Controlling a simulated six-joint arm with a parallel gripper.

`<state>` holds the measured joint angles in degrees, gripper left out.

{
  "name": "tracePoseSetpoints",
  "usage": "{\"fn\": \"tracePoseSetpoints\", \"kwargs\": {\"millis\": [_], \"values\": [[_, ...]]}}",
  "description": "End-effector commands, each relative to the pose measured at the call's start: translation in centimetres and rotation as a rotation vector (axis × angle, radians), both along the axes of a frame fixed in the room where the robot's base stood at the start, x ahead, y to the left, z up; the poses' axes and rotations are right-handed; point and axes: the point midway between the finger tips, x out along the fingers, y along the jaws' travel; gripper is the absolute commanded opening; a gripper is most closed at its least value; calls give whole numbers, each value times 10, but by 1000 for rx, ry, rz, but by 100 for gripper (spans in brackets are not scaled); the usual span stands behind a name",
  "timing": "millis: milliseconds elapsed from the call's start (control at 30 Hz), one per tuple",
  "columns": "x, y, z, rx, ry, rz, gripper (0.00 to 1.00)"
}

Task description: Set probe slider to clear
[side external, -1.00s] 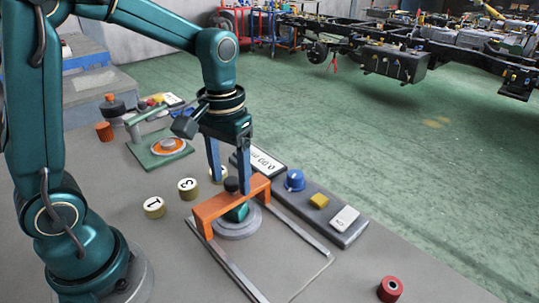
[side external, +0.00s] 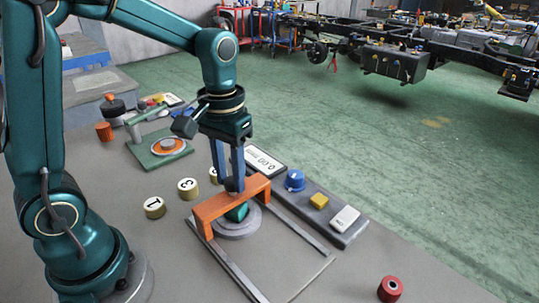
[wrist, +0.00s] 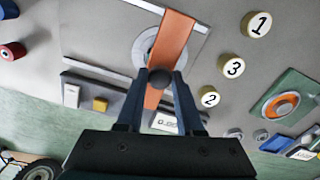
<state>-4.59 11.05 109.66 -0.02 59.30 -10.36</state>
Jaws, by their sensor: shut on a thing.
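The probe slider is an orange bridge (side external: 215,205) spanning two metal rails (side external: 238,275), near their far end. A dark round knob (wrist: 160,78) sits on top of it. My gripper (side external: 232,188) is shut on this knob, fingers pointing down; the wrist view shows the knob between the fingertips. A grey round disc (side external: 240,231) with a teal part lies beneath the bridge, partly hidden by it. The bridge also shows in the wrist view (wrist: 174,45).
Right of the rails is a grey panel with a blue knob (side external: 295,180), yellow button (side external: 319,201) and white switch (side external: 345,218); a display (side external: 262,160) stands behind. Numbered cylinders (side external: 154,207) lie left. A red roller (side external: 390,289) is front right. The nearer rail stretch is clear.

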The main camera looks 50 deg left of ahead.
Motion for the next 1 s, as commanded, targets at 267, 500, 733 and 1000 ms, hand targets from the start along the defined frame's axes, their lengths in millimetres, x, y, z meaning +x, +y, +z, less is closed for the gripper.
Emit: {"fn": "tracePoseSetpoints", "kwargs": {"millis": [267,500,733,1000], "values": [[0,0,1,0,-1,0,0],[0,0,1,0,-1,0,0],[0,-1,1,0,-1,-1,0],[1,-42,1,-1,-1,-9,0]]}}
